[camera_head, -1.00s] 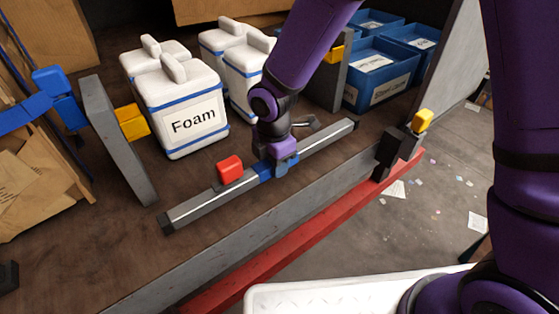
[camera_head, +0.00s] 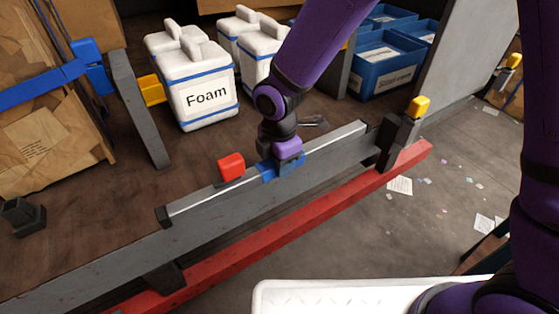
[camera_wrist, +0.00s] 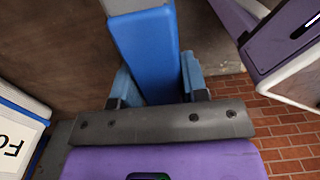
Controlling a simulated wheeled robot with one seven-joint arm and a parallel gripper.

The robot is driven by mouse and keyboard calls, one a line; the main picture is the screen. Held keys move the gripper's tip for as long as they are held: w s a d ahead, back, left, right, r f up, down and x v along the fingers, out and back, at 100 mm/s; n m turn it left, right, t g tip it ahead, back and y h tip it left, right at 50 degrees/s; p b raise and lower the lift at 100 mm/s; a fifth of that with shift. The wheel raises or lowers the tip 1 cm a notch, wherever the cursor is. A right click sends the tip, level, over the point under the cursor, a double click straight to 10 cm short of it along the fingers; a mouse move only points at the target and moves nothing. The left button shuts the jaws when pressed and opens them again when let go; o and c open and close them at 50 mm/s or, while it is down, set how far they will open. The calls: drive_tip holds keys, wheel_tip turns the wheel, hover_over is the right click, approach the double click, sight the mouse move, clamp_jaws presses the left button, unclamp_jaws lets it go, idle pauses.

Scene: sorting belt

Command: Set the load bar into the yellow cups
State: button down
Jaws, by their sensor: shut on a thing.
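The load bar (camera_head: 205,200) is a long grey bar with black ends and a blue middle section. My gripper (camera_head: 280,168) is shut on that blue section, which also fills the jaws in the wrist view (camera_wrist: 150,55). In the head view the bar runs along the belt's grey front rail; its exact height above it is unclear. A red block (camera_head: 231,166) shows at the bar's upper side, left of my gripper. A yellow piece (camera_head: 418,106) tops a dark bracket beyond the bar's right end. Another yellow piece (camera_head: 152,88) is on a grey post. Cup openings cannot be made out.
White Foam boxes (camera_head: 196,92) stand at the back of the belt, with blue bins (camera_head: 384,64) at back right. A red beam (camera_head: 250,240) runs along the front. A black bracket (camera_head: 22,217) is at far left. The brown belt surface behind the bar is largely clear.

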drive_tip(key=shift+r, duration=0.15)
drive_tip(key=shift+r, duration=2.9)
